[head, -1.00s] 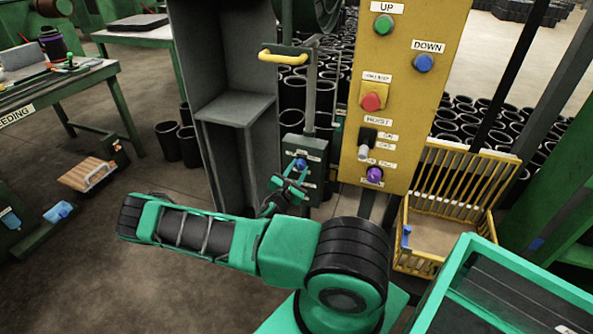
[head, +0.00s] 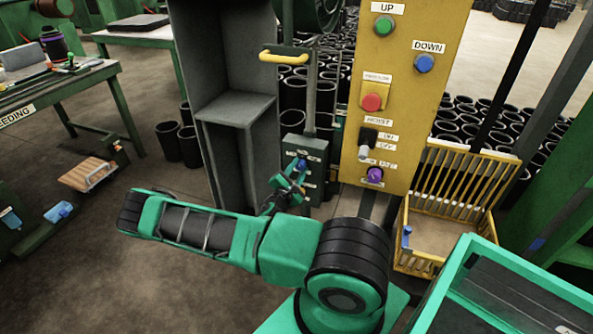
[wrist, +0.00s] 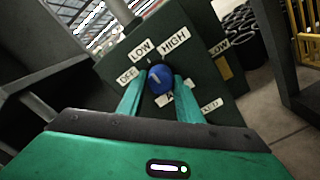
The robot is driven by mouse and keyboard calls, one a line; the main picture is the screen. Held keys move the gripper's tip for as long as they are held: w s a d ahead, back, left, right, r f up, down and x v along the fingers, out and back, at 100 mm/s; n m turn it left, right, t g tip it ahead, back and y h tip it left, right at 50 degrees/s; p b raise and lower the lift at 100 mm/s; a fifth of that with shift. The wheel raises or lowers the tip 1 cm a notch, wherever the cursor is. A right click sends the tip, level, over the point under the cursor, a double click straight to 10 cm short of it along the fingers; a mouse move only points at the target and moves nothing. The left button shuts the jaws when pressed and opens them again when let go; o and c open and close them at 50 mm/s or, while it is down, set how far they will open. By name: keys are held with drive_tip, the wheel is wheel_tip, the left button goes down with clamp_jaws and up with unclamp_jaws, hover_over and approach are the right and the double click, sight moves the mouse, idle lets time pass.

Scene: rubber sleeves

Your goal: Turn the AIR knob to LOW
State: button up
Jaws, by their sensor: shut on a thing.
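The blue knob (wrist: 160,79) sits on a dark green panel (wrist: 215,75) with white labels OFF (wrist: 127,75), LOW (wrist: 141,50) and HIGH (wrist: 174,39) around its upper side. A label below it is partly hidden by the knob and a finger. My gripper (wrist: 159,82) is shut on the blue knob, one teal finger on each side. A pale mark shows on the knob's face, but I cannot tell surely which label it points to. In the head view the knob (head: 302,163) is small, just beyond my gripper (head: 293,178).
A yellow panel (head: 400,100) with several buttons and a purple knob (head: 374,175) stands to the right. A grey cabinet (head: 235,110) stands to the left. A yellow wire basket (head: 455,190) is further right, with black sleeves (head: 475,115) behind.

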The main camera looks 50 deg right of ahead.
drive_tip(key=shift+w, duration=0.1)
drive_tip(key=o, duration=1)
drive_tip(key=shift+o, duration=0.2)
drive_tip(key=v, duration=1.1)
drive_tip(key=shift+d+f, duration=0.1)
drive_tip(key=s+r+m+g+y, duration=0.6)
drive_tip(key=s+r+m+g, duration=0.2)
drive_tip(key=s+m+g, duration=0.45)
drive_tip(key=s+a+r+m+t+y, duration=0.2)
drive_tip(key=s+a+r+y, duration=0.3)
drive_tip(key=r, duration=0.5)
drive_tip(key=s+a+r+m+t+y, duration=0.3)
drive_tip(key=s+a+r+m+y, duration=0.2)
drive_tip(key=a+r, duration=0.4)
drive_tip(key=shift+s+a+r+t+y, duration=0.4)
drive_tip(key=shift+s+a, duration=0.15)
drive_tip(key=shift+a, duration=0.1)
